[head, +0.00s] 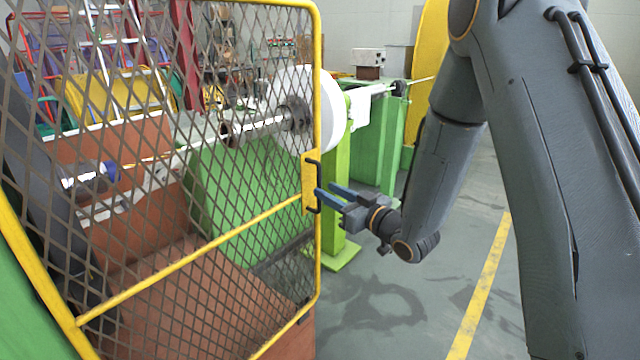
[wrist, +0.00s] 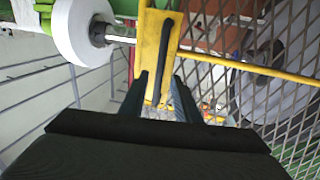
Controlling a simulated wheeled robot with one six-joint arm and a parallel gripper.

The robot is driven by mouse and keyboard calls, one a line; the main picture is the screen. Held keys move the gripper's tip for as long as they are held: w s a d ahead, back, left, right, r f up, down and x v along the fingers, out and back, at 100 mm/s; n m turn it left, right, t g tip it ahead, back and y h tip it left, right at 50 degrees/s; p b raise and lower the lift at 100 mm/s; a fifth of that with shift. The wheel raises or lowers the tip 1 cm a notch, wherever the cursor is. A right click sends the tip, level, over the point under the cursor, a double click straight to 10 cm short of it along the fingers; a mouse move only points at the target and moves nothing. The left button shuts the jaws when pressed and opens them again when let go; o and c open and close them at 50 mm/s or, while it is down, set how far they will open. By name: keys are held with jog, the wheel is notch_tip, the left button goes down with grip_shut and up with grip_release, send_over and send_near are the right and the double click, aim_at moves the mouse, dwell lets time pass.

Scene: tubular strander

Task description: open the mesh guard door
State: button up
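The mesh guard door (head: 190,266) has a yellow tube frame and grey diamond mesh; it fills the left half of the head view. Its hinge side is not clearly visible. A yellow plate (head: 307,172) on its right edge carries a black upright bar handle (head: 317,170). My gripper (head: 327,191) is at the lower part of the handle, with two bluish fingers pointing at it. In the wrist view, the fingers of my gripper (wrist: 160,82) are apart, and the black handle (wrist: 163,55) shows between them. I cannot tell whether either finger touches it.
Behind the mesh are a steel shaft (head: 255,128), a green curved panel (head: 245,195) and brown panels. A white reel (head: 332,112) and green machine stand (head: 375,135) are just beyond the door's edge. Grey floor with a yellow line (head: 485,285) lies open at the right.

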aim_at(320, 211)
jog(key=shift+p+x, duration=0.6)
jog(key=shift+x, duration=1.75)
grip_shut()
jog(key=shift+d, duration=0.15)
